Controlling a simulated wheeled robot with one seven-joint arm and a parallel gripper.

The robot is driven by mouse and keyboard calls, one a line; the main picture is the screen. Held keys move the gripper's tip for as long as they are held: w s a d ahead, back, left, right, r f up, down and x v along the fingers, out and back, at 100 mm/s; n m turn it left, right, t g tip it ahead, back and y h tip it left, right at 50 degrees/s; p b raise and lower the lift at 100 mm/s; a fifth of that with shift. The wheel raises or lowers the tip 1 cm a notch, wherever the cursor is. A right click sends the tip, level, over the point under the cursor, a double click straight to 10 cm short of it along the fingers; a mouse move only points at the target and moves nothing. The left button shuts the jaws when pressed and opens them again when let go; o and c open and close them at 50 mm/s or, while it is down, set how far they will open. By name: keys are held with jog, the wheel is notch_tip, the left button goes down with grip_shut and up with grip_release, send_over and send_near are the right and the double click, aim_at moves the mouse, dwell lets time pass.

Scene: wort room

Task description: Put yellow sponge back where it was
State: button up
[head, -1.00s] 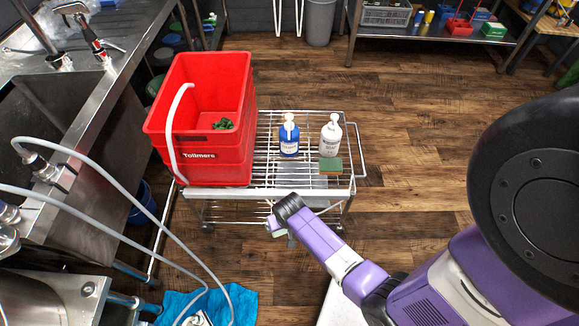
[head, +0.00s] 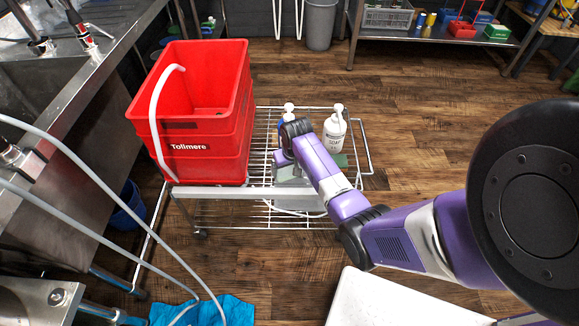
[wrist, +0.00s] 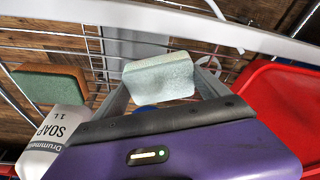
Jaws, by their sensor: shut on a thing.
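My gripper (wrist: 160,85) is shut on a pale grey-green block (wrist: 158,76), sponge-like in shape; no yellow shows on it. In the head view my gripper (head: 287,172) is over the near part of the wire trolley (head: 262,194), between the red crates and the bottles. A sponge with a green top and an orange-brown side (wrist: 52,88) lies on the trolley beside the white soap bottle (wrist: 50,140); in the head view its green top (head: 341,160) is partly hidden by my arm. I cannot tell whether the held block touches the wires.
Stacked red crates (head: 205,165) fill the trolley's left side. The white bottle (head: 335,135) and a blue bottle (head: 288,108), mostly hidden, stand behind my gripper. The trolley's raised front rail (head: 215,193) runs below my arm. A hose (head: 110,215) hangs at the left.

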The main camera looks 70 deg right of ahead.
jog(key=shift+w+d+b, duration=0.15)
jog(key=shift+d+b, duration=0.15)
jog(key=shift+d, duration=0.15)
jog(key=d+b, duration=0.1)
jog(key=d+f+b, duration=0.1)
jog(key=b, duration=0.1)
jog(key=w+d+b, duration=0.1)
jog(key=shift+d+f, duration=0.1)
jog(key=shift+f, duration=0.05)
jog(key=shift+f+b, duration=0.1)
jog(key=shift+b, duration=0.2)
jog(key=o, duration=1)
jog(key=shift+o, duration=0.2)
jog(key=shift+r+p, duration=0.3)
jog(key=shift+r, duration=0.15)
jog(key=s+a+p, duration=0.1)
jog(key=s+a, duration=0.3)
jog(key=s+a+p, duration=0.2)
jog(key=s+a, duration=0.2)
jog(key=a, duration=0.1)
jog(key=shift+s+r, duration=0.2)
jog(key=shift+s, duration=0.15)
